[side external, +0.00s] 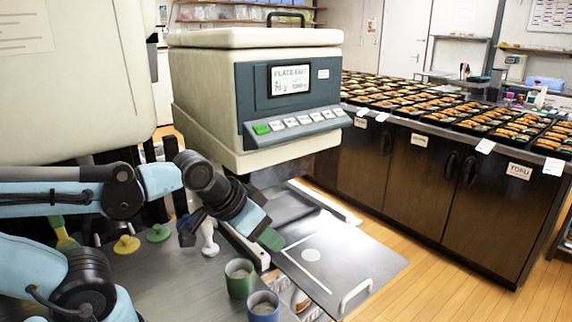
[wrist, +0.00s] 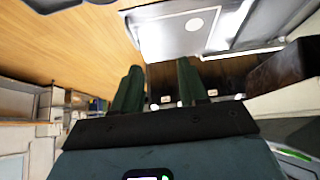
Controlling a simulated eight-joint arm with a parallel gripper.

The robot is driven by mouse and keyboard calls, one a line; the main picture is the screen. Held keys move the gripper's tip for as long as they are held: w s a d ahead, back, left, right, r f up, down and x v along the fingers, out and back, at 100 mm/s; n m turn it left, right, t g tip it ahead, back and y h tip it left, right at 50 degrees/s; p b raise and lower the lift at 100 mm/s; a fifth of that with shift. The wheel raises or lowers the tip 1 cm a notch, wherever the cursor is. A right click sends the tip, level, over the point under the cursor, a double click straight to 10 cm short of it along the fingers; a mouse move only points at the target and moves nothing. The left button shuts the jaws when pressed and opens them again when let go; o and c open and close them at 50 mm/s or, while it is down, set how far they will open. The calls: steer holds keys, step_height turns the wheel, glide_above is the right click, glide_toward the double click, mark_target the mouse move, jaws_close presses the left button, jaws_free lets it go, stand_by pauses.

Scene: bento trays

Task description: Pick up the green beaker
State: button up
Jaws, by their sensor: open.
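The green beaker (side external: 240,285) stands upright on the grey worktop near its right edge in the side view, with something pale inside. A blue beaker (side external: 263,312) stands close in front of it, to its right. My gripper (side external: 271,239) is above and slightly to the right of the green beaker, apart from it. In the wrist view my gripper (wrist: 159,78) has its two green fingers apart with nothing held between them. Neither beaker shows in the wrist view.
A big machine (side external: 265,95) with a display stands behind my gripper. A metal plate (side external: 345,262) with a handle extends right of the worktop. Yellow (side external: 126,245) and green (side external: 158,233) knobbed pieces and a white object (side external: 209,238) stand left. Bento trays (side external: 440,107) fill the back counter.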

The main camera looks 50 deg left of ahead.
steer(key=o, duration=0.9)
steer(key=n+g, duration=0.1)
steer(key=g, duration=0.5)
glide_above(240, 279)
steer(key=w+a, duration=0.2)
steer(key=a, duration=0.1)
steer(key=f, duration=0.1)
steer(key=g, duration=0.1)
steer(key=shift+s+d+f, duration=0.1)
steer(key=shift+s+f, duration=0.1)
steer(key=shift+f, duration=2.9)
steer(key=shift+s+d+f, duration=0.1)
steer(key=shift+s+f, duration=0.05)
steer(key=shift+f, duration=2.9)
